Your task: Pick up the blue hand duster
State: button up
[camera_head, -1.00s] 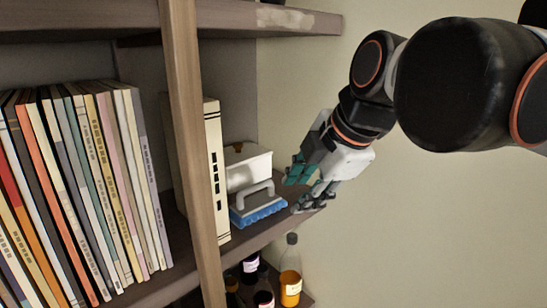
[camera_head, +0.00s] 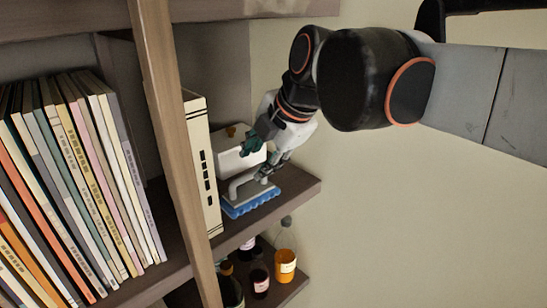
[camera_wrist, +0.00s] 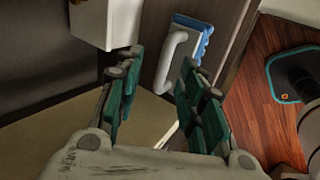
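The blue hand duster (camera_head: 252,203), with a grey top and raised handle, sits on the shelf near its right end, bristles down. In the wrist view the duster (camera_wrist: 176,45) lies beyond the fingertips, its handle showing between them and closer to the right finger. My gripper (camera_head: 260,158) is just above the duster, in front of the white box, and partly covers the handle. In the wrist view my gripper (camera_wrist: 161,62) has its teal-padded fingers spread, with nothing held. Whether a finger touches the handle cannot be told.
A white box (camera_head: 230,167) stands close behind the duster, and a thick cream book (camera_head: 201,160) stands to its left. A wooden upright (camera_head: 171,130) separates these from a row of books. Bottles (camera_head: 285,262) stand on the shelf below. The wall at right is bare.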

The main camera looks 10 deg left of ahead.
aim_at(252, 174)
jog(key=shift+s+f+p+x, duration=0.1)
jog(key=shift+p+x, duration=0.1)
jog(key=shift+x, duration=0.7)
jog(key=shift+s+f+p+x, duration=0.1)
jog(key=shift+s+p+x, duration=0.05)
jog(key=shift+x, duration=0.7)
jog(key=shift+s+p+x, duration=0.1)
jog(key=shift+p+x, duration=0.1)
jog(key=shift+x, duration=0.7)
jog(key=shift+d, duration=0.1)
jog(key=shift+s, duration=0.1)
grip_shut()
